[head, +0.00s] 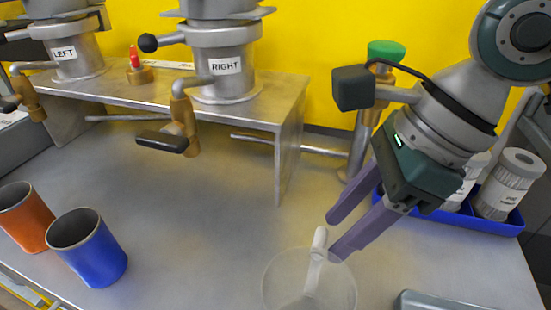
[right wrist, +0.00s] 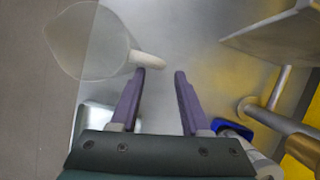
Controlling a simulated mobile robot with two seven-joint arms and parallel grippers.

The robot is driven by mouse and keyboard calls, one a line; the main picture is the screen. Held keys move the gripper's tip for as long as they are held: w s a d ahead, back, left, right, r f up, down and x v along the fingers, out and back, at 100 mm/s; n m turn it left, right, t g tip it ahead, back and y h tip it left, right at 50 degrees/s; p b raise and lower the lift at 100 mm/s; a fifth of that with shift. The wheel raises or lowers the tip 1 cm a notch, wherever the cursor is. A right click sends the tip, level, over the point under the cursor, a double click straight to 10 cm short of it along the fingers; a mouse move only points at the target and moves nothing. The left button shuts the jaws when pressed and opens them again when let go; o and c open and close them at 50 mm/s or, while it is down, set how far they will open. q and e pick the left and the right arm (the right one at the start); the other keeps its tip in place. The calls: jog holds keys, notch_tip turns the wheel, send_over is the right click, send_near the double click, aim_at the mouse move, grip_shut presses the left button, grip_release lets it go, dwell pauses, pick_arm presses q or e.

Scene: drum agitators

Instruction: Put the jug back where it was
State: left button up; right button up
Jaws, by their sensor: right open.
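The clear jug (head: 290,285) is at the front middle of the table, cut off by the lower edge of the head view. Its white handle (head: 318,246) points toward my right gripper (head: 341,236). In the right wrist view the jug (right wrist: 88,42) lies at the upper left, and its handle (right wrist: 148,60) reaches just past the tip of the left-hand finger. My right gripper (right wrist: 160,74) is open, with nothing between its purple fingers. Whether a finger touches the handle I cannot tell. My left gripper is out of view.
Orange (head: 25,220) and blue (head: 88,250) cups stand at the left. A metal bench (head: 290,110) carries drums labelled LEFT (head: 70,65) and RIGHT (head: 225,75), with brass taps. A blue tray (head: 500,228) holds containers at the right. A grey object (head: 430,302) lies at the front edge.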

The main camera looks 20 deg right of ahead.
jog(key=v, duration=0.6)
jog(key=shift+r, duration=0.2)
jog(key=shift+d, duration=0.1)
